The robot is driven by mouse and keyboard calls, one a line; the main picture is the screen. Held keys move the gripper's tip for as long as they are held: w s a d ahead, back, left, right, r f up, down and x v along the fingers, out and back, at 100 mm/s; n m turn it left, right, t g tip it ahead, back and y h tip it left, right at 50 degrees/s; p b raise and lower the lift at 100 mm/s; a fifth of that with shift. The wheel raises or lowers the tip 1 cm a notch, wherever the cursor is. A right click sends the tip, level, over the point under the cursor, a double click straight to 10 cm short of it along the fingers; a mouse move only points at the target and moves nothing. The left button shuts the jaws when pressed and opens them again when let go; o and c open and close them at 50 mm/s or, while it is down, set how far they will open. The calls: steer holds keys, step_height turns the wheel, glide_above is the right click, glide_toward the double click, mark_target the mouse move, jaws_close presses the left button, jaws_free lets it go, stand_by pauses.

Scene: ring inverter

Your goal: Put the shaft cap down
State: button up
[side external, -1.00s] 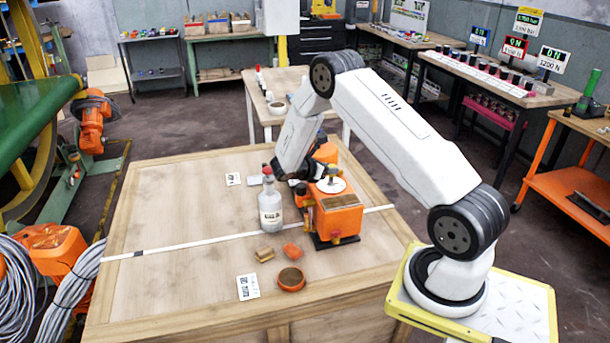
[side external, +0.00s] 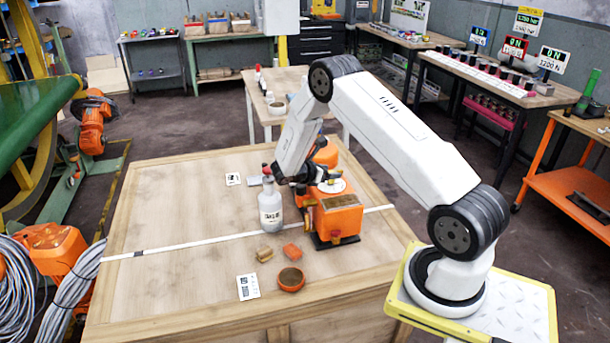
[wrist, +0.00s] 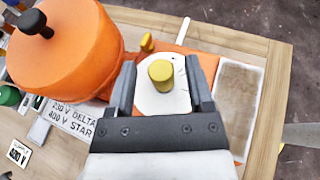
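My gripper (wrist: 160,95) is open in the wrist view, with its two dark fingers apart. A short yellow cylinder (wrist: 161,72) shows between them, with a gap on each side. It stands on a white plate (wrist: 172,100) on top of the orange machine (wrist: 62,48). In the side view the gripper is low over the left part of the orange machine (side external: 338,220), beside the white disc (side external: 331,186). A small orange cup-shaped piece (side external: 291,280) lies on the table; I cannot tell which piece is the shaft cap.
A grey bottle with a red top (side external: 270,208) stands close left of the machine. A tan block (side external: 264,253) and an orange block (side external: 292,250) lie in front. A printed card (side external: 248,287) lies front left. The left half of the wooden table (side external: 165,225) is mostly clear.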

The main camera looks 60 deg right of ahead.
steer(key=shift+r, duration=0.15)
steer(key=shift+r, duration=0.4)
steer(key=shift+w+a+r, duration=0.15)
steer(key=shift+a+r, duration=0.05)
steer(key=shift+a, duration=0.05)
steer(key=v, duration=1.1)
steer(key=shift+a, duration=0.2)
steer(key=s+a+r+m+t+y, duration=0.1)
steer(key=s+a+m+t+y, duration=0.1)
steer(key=s+a+m+y, duration=0.2)
steer(key=s+a+r+m+t+y, duration=0.2)
steer(key=s+a+m+t+y, duration=0.1)
steer(key=a, duration=0.8)
steer(key=s+a+r+m+t+y, duration=0.1)
steer(key=s+a+m+t+y, duration=0.1)
steer(key=s+a+m+y, duration=0.3)
steer(key=s+a+m, duration=0.1)
steer(key=a, duration=0.2)
steer(key=shift+a+r+m+t, duration=0.2)
steer(key=shift+r+m+t, duration=0.1)
steer(key=shift+r, duration=0.05)
